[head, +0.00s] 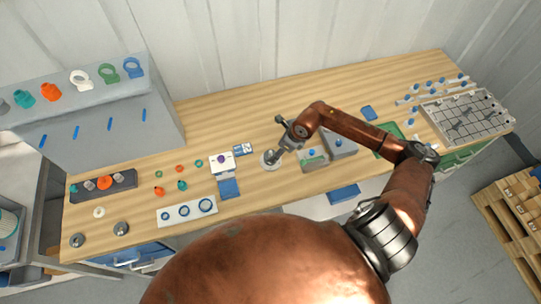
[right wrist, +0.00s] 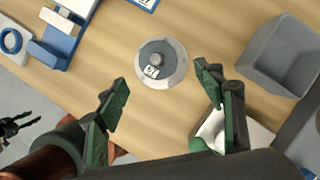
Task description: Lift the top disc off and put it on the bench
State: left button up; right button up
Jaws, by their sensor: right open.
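A round grey disc (right wrist: 176,54) with a central knob (right wrist: 157,58) and a small white label shows in the right wrist view. It lies on a wider, paler round base (right wrist: 171,80) on the wooden bench (right wrist: 120,35). In the head view the disc (head: 270,159) is at mid-bench, partly covered by my right gripper (head: 283,142). A dark claw-like shape, perhaps my left gripper (right wrist: 17,125), shows at the far left.
A grey open bin (right wrist: 284,55) stands right of the disc. A white-and-blue holder (head: 222,163) and a small blue-white card (head: 243,149) are to its left. A gridded tray (head: 468,117) is at the far right. Bare wood lies behind and in front of the disc.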

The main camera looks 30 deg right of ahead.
aim_at(272, 154)
jog(key=x, duration=0.2)
jog(key=p+x, duration=0.1)
jog(key=x, duration=0.1)
jog(key=shift+w+a+p, duration=0.25)
jog(key=shift+a+p, duration=0.05)
jog(key=shift+w+f, duration=0.15)
jog(key=shift+f, duration=0.25)
jog(key=c, duration=1.2)
